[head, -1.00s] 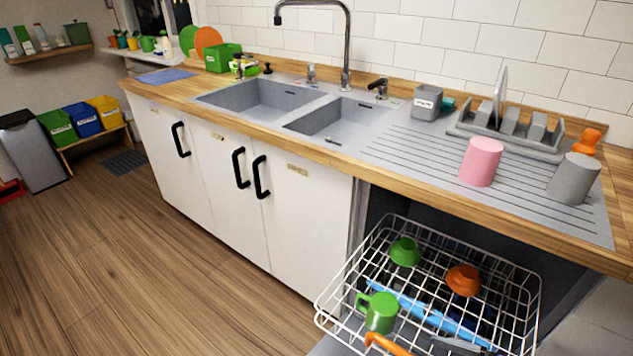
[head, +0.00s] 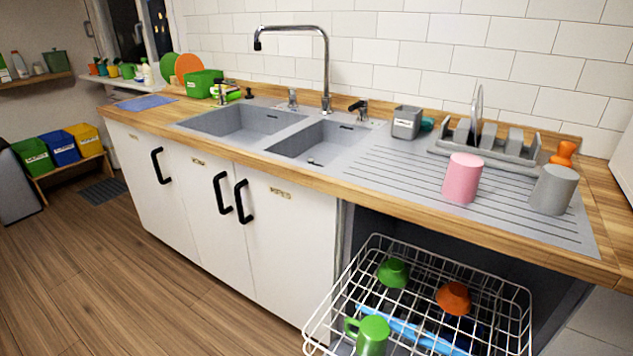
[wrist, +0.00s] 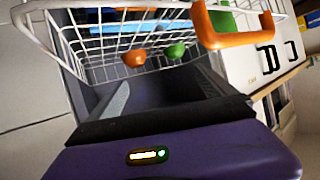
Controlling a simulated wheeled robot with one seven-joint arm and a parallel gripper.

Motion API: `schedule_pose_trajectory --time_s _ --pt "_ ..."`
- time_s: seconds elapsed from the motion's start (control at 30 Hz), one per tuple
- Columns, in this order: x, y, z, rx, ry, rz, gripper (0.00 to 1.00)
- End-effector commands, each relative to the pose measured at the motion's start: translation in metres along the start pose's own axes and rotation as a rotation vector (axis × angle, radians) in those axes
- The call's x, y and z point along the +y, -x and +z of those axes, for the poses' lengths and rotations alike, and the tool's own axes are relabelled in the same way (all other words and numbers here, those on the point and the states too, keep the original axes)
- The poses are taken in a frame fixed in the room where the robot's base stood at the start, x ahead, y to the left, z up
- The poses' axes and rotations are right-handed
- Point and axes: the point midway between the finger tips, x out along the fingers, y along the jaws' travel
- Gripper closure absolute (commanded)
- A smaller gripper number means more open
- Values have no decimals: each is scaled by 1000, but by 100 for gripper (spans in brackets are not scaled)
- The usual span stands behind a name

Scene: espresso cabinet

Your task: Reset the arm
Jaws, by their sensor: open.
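My gripper (wrist: 170,125) shows only in the wrist view, which looks tilted nearly upside down. A purple housing with a small lit display and a dark bar fills the bottom there; I take it to be mine. The jaws are open, with nothing seen held between them. Fingertips are hard to pick out against the dark background. Beyond it are the white wire rack (wrist: 90,42), an orange cup (wrist: 134,57) and a green cup (wrist: 176,50). An orange handle-like piece (wrist: 235,40) crosses the top. The arm and gripper do not show in the head view.
The pulled-out rack (head: 330,290) holds a green cup (head: 393,273), an orange cup (head: 453,297) and a green mug (head: 373,335). A pink cup (head: 462,178) and grey cup (head: 553,190) stand on the drainboard. Floor (head: 150,290) at left is clear.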

Motion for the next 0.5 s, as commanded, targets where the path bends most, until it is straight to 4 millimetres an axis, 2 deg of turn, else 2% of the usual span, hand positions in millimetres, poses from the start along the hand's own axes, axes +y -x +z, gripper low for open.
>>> schedule_pose_trajectory --time_s 0.03,0.1,0.27,0.5 --pt "-2 12 12 19 -8 38 6" --pt "-3 31 17 61 -18 86 6" --pt "-15 77 22 159 -23 146 6" --pt "-51 148 24 282 -1 129 6"
